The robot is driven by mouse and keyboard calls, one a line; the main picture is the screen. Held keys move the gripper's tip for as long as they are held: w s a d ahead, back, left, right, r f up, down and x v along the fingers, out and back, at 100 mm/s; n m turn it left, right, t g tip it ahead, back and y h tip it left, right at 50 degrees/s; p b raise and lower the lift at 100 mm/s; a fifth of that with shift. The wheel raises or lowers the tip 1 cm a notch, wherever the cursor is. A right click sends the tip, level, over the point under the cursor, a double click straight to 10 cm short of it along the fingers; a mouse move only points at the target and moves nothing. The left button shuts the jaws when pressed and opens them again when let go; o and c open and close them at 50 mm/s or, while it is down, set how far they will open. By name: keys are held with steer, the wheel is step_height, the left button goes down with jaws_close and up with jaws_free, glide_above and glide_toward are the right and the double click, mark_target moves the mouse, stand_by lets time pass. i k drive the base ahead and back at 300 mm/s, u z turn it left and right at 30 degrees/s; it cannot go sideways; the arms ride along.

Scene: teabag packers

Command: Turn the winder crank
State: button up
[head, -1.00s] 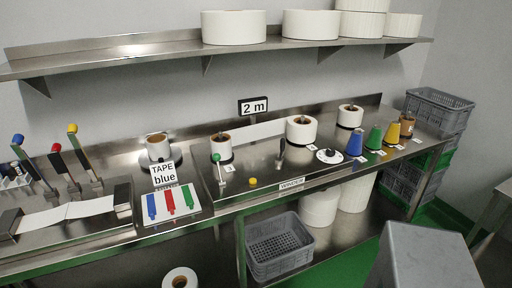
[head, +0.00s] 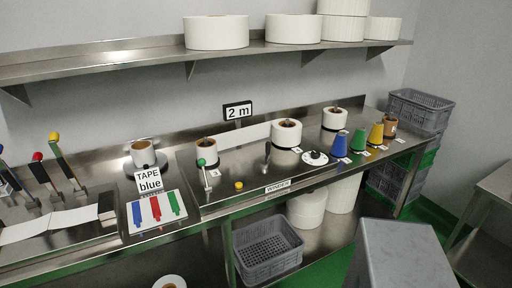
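The winder panel (head: 225,194), with a "WINDER" label on its front edge, sits on the steel bench. An upright black handle (head: 267,150) stands near its middle, and a white round dial with a black knob (head: 314,158) lies to its right. I cannot tell for certain which is the crank. A lever with a green knob (head: 202,163) and a yellow button (head: 239,185) are on the left. White rolls (head: 206,150) and (head: 287,133) stand behind, with a pale strip (head: 243,136) between them. My gripper is not in view.
Blue, green and yellow cones (head: 339,143) stand right of the dial. A grey crate (head: 268,248) is below the bench. A shelf (head: 120,66) with rolls hangs above. Green floor shows at lower right.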

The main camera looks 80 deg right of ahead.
mark_target(264, 164)
steer(key=u, duration=0.15)
steer(key=k, duration=2.1)
steer(key=z, duration=1.05)
steer(key=i, duration=0.9)
